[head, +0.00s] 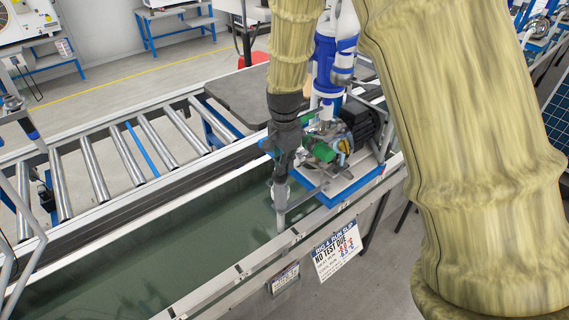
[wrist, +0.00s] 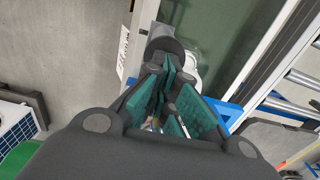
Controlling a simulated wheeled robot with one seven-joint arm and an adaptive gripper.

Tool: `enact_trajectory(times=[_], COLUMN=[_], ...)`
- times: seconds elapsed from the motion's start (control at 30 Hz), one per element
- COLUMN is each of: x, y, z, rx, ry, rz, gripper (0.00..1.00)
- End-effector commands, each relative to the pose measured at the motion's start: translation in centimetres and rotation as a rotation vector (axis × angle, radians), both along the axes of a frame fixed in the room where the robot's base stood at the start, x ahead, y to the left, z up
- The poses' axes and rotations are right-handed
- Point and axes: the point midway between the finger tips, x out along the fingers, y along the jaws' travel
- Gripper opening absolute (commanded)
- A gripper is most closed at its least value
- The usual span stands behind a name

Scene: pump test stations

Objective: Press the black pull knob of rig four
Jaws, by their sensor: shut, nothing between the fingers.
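In the head view my gripper hides that spot. The pump rig (head: 345,190) has a blue and white column, a dark motor and green parts. A run slip (head: 337,250), apparently for rig four, hangs on the front rail.
A pale upright pipe (head: 280,205) stands below my gripper. A small plate (head: 285,279) hangs left of the slip. Floor in front is clear.

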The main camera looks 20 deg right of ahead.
Motion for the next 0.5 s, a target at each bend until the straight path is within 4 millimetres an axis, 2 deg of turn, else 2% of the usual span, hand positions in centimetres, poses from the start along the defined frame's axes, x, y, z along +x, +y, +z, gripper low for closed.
enact_trajectory(times=[0.5], x=[-0.1], y=[-0.1], z=[4.5], rx=[0.0], ry=[0.001], rz=[-0.001], gripper=[0.0])
